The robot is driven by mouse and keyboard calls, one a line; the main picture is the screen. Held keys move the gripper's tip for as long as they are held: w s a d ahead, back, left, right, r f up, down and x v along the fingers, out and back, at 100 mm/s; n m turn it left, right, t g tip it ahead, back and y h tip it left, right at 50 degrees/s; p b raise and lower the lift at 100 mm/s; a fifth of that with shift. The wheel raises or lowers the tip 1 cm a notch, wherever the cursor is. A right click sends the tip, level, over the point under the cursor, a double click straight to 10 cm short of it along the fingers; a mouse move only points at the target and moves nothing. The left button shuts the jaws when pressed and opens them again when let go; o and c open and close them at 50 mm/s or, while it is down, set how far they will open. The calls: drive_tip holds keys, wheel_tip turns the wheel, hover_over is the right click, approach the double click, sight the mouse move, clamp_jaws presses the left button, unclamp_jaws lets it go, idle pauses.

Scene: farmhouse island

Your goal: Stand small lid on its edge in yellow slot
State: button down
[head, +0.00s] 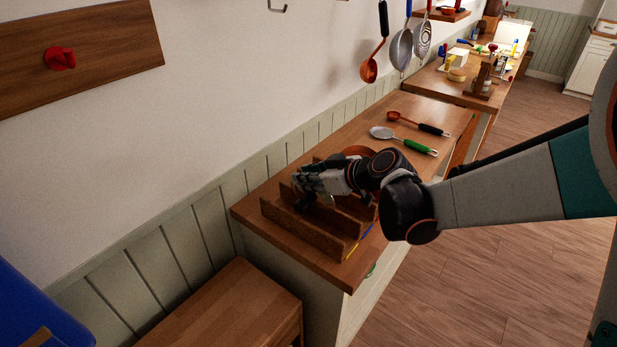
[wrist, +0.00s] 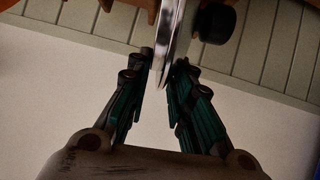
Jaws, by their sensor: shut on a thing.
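My gripper (head: 305,200) is over the wooden rack (head: 300,232) on the near end of the counter, among its upright dividers. In the wrist view my gripper (wrist: 163,64) is shut on the small lid (wrist: 175,38), a shiny metal disc seen edge-on, with a dark knob (wrist: 216,22) on its right side. The lid is upright between the fingertips. In the head view the hand hides most of it. A yellow strip (head: 352,250) marks the rack's nearest slot, and a blue strip (head: 367,230) marks the one behind. Whether the lid touches the rack cannot be told.
An orange round item (head: 359,151) is partly hidden behind my gripper. Utensils hang on the wall above. A lower wooden table (head: 225,305) stands at the near left.

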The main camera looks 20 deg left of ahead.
drive_tip(key=shift+f+b, duration=0.35)
drive_tip(key=shift+f, duration=0.15)
idle(0.4)
drive_tip(key=c, duration=1.3)
unclamp_jaws()
drive_tip(key=shift+c, duration=0.2)
drive_tip(key=shift+r, duration=0.1)
wheel_tip(320, 180, up, 10)
drive_tip(key=p, duration=0.8)
drive_tip(key=shift+p, duration=0.3)
drive_tip(key=w+d+f+m+t+h+b, duration=0.1)
drive_tip(key=d+f+m+t+h+b, duration=0.1)
drive_tip(key=d+m, duration=0.6)
drive_tip(key=w+d+f+m+t+h+b, duration=0.2)
drive_tip(key=d+f+m+t+b, duration=0.3)
drive_tip(key=d, duration=1.8)
drive_tip(key=shift+d+f+m+h+b, duration=0.15)
drive_tip(key=shift+f+m+h+b, duration=0.15)
drive_tip(key=shift+f+m+b, duration=1)
